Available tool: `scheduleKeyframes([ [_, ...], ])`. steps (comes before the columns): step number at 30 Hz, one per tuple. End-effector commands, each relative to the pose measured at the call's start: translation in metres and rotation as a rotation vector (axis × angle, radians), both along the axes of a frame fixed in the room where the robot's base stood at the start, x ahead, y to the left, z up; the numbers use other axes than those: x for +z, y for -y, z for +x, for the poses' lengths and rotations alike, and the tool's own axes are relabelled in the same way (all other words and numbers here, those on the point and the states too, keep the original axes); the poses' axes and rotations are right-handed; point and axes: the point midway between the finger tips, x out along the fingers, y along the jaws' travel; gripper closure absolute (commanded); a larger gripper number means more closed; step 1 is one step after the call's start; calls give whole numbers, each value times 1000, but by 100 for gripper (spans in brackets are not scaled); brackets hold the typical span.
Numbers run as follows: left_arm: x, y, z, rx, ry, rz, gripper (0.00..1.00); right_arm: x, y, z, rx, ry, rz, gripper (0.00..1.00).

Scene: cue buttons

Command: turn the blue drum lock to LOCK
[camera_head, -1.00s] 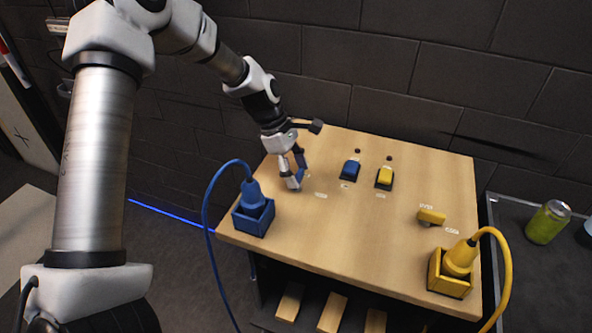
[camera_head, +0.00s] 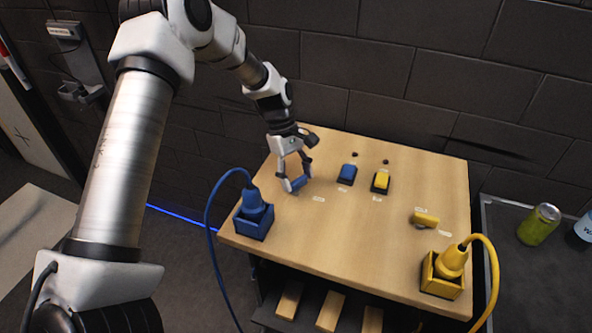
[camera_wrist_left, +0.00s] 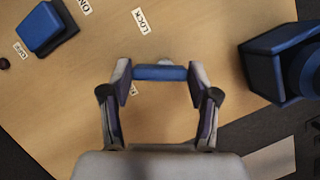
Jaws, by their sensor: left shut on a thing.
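The blue drum lock (camera_head: 299,184) is on the left part of the wooden table top. In the left wrist view its blue bar (camera_wrist_left: 160,72) lies crosswise between the fingertips. My left gripper (camera_head: 294,183) reaches down to it, and its two fingers press on the bar's two ends; the gripper also shows in the left wrist view (camera_wrist_left: 158,77). The LOCK label (camera_wrist_left: 143,20) lies on the table beyond the bar. Another label (camera_wrist_left: 132,89) is mostly hidden by the left finger. My right gripper is out of view.
A blue button (camera_head: 347,174) and a yellow button (camera_head: 381,182) stand right of the gripper. A blue box with a corded plug (camera_head: 253,223) is at the table's left corner. A yellow drum lock (camera_head: 425,219) and a yellow plug box (camera_head: 441,276) are at right.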

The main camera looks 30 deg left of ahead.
Motion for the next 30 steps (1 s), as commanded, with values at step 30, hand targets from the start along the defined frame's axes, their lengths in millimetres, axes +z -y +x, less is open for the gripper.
scheduleKeyframes([
  [30,-1,8,-2,-920,-4,0,74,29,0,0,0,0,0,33],
])
